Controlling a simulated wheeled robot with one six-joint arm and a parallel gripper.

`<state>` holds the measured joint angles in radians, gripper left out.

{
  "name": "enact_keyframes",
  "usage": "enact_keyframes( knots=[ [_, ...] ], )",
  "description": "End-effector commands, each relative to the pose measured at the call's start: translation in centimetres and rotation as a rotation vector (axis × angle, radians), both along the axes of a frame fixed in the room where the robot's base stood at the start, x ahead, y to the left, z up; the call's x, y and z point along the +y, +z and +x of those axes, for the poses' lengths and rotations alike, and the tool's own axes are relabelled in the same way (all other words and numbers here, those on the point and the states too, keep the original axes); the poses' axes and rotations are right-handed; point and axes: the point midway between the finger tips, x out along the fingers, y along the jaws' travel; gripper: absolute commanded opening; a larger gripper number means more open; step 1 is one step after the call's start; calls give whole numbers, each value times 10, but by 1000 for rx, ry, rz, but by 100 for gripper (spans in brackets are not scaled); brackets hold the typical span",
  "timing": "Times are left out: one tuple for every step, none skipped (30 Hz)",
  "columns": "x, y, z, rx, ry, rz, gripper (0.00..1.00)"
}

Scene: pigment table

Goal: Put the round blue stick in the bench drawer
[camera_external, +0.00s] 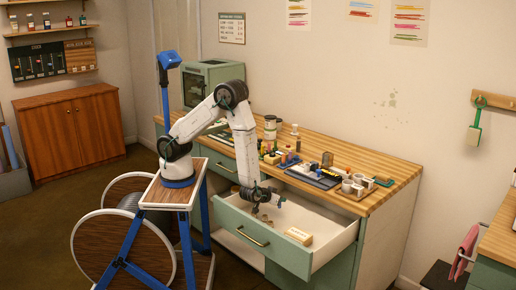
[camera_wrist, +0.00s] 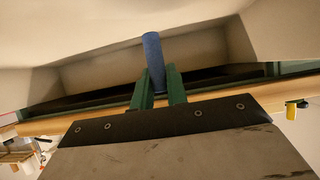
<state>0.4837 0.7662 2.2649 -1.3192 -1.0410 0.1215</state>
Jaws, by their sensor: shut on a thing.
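The round blue stick (camera_wrist: 152,48) is a plain blue cylinder. In the wrist view it stands out from between the green fingers of my gripper (camera_wrist: 159,88), which are shut on its lower part. In the external view my gripper (camera_external: 257,208) points down over the pulled-out bench drawer (camera_external: 330,238), towards its left part. The stick is too small to make out there. The drawer has a green front with a brass handle and a pale inside. I cannot tell whether the stick touches the drawer floor.
A small labelled tan box (camera_external: 299,236) lies in the drawer near its front. Small brownish items (camera_external: 264,219) lie close to my gripper. The bench top (camera_external: 375,165) above carries bottles, cups and trays. The right part of the drawer looks clear.

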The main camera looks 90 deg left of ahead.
Motion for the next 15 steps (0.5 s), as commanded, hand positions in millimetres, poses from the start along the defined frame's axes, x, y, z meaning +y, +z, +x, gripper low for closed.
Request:
enact_keyframes(
  knots=[
    [0, -5, 0, 1, 0, 1, 0],
    [0, -10, 0, 3, -1, 2, 0],
    [0, -16, -1, 4, -1, 2, 0],
    [0, -21, -1, 4, -1, 1, 0],
    [0, -26, -1, 4, -1, 1, 0],
    [0, -31, 0, 4, -1, 1, 0],
    [0, -35, -1, 4, -1, 1, 0],
    [0, -38, 0, 3, 0, 0, 0],
    [0, -40, 0, 1, 0, 0, 0],
    [0, -42, 0, 1, 0, 0, 0],
    [0, -42, 0, 1, 0, 0, 0],
    [0, -43, 0, 1, 0, 0, 0],
    [0, -42, 0, 1, 0, 0, 0],
    [0, -42, 0, 1, 0, -1, 0],
    [0, -42, 0, 1, 0, -1, 0]
  ],
)
